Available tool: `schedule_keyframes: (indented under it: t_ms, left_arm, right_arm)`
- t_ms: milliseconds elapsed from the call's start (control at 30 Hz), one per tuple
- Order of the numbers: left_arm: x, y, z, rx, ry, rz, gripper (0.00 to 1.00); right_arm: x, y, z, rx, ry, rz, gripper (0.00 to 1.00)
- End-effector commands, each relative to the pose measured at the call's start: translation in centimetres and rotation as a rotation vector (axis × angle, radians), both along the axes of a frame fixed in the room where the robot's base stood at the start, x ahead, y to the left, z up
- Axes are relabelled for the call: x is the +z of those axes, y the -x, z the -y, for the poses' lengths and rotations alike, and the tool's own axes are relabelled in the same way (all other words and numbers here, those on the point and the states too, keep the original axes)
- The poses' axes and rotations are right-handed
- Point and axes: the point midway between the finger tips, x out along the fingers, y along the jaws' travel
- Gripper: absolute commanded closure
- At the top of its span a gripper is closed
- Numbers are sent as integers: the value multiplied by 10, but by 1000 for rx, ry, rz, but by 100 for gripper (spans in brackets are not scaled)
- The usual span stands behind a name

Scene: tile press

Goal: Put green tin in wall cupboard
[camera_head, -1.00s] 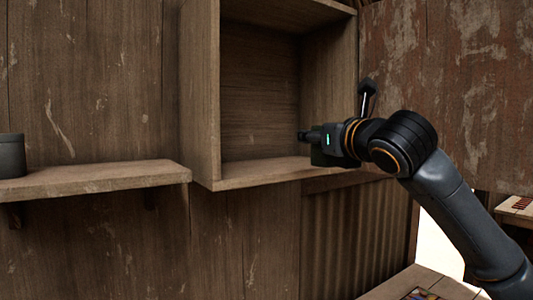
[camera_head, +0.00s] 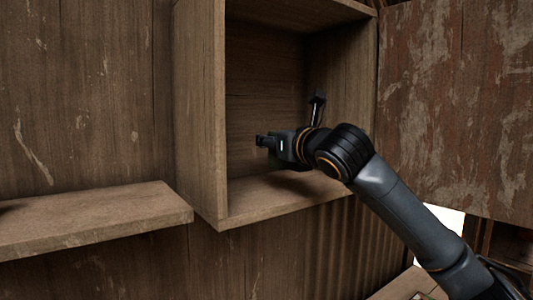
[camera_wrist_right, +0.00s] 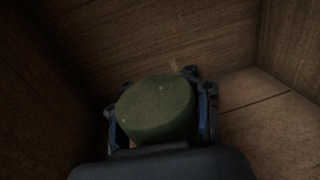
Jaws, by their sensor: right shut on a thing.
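The wall cupboard (camera_head: 200,120) is an open wooden box on the wall, with its bottom board (camera_head: 270,196) bare. My right gripper (camera_head: 264,142) reaches into it from the right, above the bottom board. In the right wrist view the green tin (camera_wrist_right: 157,108) sits between the fingers of my right gripper (camera_wrist_right: 160,112), which is shut on it. The cupboard's wooden inside walls (camera_wrist_right: 180,40) surround it there. The tin cannot be made out in the head view, and its underside is hidden. My left gripper is not in view.
A wooden shelf (camera_head: 90,220) is fixed to the wall left of the cupboard. A worn, paint-flaked panel (camera_head: 440,100) stands right of the opening. A table corner (camera_head: 408,284) shows at the bottom right. The left part of the cupboard is free.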

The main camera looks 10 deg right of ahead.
Motion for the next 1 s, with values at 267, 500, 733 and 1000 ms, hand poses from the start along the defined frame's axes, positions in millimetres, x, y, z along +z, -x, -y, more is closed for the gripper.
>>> schedule_keyframes:
  t_ms: [267, 500, 733, 1000]
  left_arm:
    - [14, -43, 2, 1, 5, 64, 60]
    - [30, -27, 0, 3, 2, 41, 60]
    - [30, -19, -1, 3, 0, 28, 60]
    - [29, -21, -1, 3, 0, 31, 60]
  right_arm:
    - [-19, -15, -7, 1, -2, 1, 100]
    - [-46, -18, -8, 1, -1, 2, 100]
    - [-53, -18, -8, 0, -2, 7, 100]
    - [-57, -18, -8, 0, -2, 4, 68]
